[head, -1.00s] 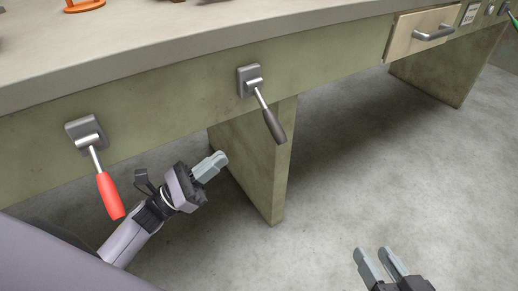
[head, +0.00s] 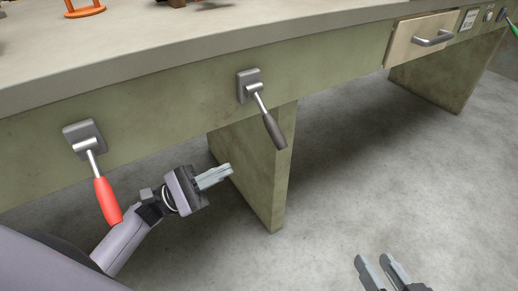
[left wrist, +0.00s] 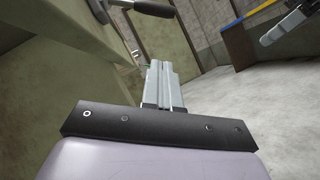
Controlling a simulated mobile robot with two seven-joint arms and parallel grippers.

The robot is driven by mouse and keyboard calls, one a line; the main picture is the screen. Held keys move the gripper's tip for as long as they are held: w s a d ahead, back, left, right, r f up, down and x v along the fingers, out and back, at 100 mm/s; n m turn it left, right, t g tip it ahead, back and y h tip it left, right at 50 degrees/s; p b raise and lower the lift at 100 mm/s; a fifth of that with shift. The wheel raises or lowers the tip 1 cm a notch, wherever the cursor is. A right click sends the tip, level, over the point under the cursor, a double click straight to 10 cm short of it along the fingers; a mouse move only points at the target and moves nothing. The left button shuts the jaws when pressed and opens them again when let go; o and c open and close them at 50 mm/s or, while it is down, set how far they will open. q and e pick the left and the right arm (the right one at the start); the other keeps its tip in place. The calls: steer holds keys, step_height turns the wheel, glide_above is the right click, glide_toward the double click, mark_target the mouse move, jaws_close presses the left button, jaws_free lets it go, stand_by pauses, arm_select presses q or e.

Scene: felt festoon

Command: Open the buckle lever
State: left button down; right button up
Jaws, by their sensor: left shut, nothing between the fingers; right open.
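Two levers hang from square metal plates on the front of the bench, and I cannot tell which is the buckle lever. The red-handled lever (head: 107,200) is at the left and tilts down to the right. The dark-handled lever (head: 274,131) is nearer the middle and also points down to the right; a dark handle shows at the top of the left wrist view (left wrist: 150,8). My left gripper (head: 229,169) is shut and empty, below and left of the dark handle, apart from it. My right gripper (head: 374,261) is open and empty over the floor at the lower right.
The green bench (head: 330,80) has a supporting panel (head: 255,180) behind my left gripper. A drawer with a metal handle (head: 432,40) is at the upper right. An orange stand (head: 85,8) is on the bench top. The floor between the supports is clear.

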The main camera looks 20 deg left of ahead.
mark_target(269, 120)
arm_select(q)
steer(key=w+d+r, duration=0.2)
steer(key=d+r, duration=0.4)
steer(key=d, duration=0.1)
steer(key=shift+w+d+r+p, duration=0.25)
steer(key=shift+d+p, duration=0.1)
steer(key=shift+d, duration=0.05)
arm_select(e)
steer(key=shift+w+a, duration=0.1)
steer(key=shift+a, duration=0.1)
steer(key=shift+d, duration=0.15)
